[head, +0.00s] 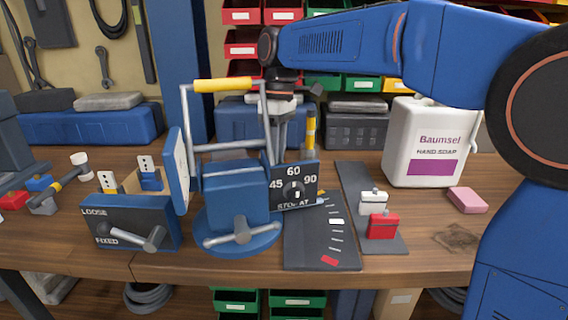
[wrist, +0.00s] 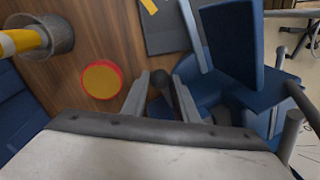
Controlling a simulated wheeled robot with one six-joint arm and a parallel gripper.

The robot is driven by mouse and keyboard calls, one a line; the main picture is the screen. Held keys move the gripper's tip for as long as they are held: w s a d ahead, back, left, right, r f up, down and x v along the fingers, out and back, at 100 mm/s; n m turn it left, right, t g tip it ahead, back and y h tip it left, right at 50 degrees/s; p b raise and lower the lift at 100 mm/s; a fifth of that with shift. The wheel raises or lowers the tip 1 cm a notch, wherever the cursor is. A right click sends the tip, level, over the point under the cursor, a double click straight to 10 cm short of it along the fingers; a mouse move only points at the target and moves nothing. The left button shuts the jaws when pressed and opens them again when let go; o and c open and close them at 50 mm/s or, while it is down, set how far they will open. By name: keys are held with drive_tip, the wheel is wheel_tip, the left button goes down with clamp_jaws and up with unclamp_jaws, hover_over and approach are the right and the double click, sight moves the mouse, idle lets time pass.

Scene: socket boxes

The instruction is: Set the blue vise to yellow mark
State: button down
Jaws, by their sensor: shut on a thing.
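The blue vise (head: 235,190) stands on a round blue base on the bench, with a yellow-gripped handle frame (head: 222,85) above it. A dark grey scale plate (head: 310,245) lies to its right, with white ticks, a red mark (head: 329,261) and a small yellow mark (head: 322,194) at its far end, partly hidden by the dial panel. A bluish pointer tip seems close to the yellow mark. My gripper (head: 281,140) reaches down behind the vise, its fingertips mostly hidden. In the wrist view its fingers (wrist: 160,95) close around a dark rounded knob (wrist: 160,80) by the vise.
A box marked LOOSE and FIXED (head: 125,222) with a lever stands left of the vise. A 45-60-90 dial panel (head: 295,184) stands right of it. Red and white blocks (head: 382,226), a soap jug (head: 430,140) and a red-yellow disc (wrist: 101,80) are nearby.

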drive_tip(key=shift+w+a+n+h, duration=0.15)
drive_tip(key=shift+w+a+n, duration=0.3)
drive_tip(key=shift+a+n, duration=0.25)
drive_tip(key=shift+w+a+n+h, duration=0.15)
drive_tip(key=shift+w+a+n, duration=0.25)
drive_tip(key=shift+a+n, duration=0.3)
drive_tip(key=shift+a, duration=0.1)
drive_tip(key=c, duration=1.4)
unclamp_jaws()
drive_tip(key=shift+c, duration=0.2)
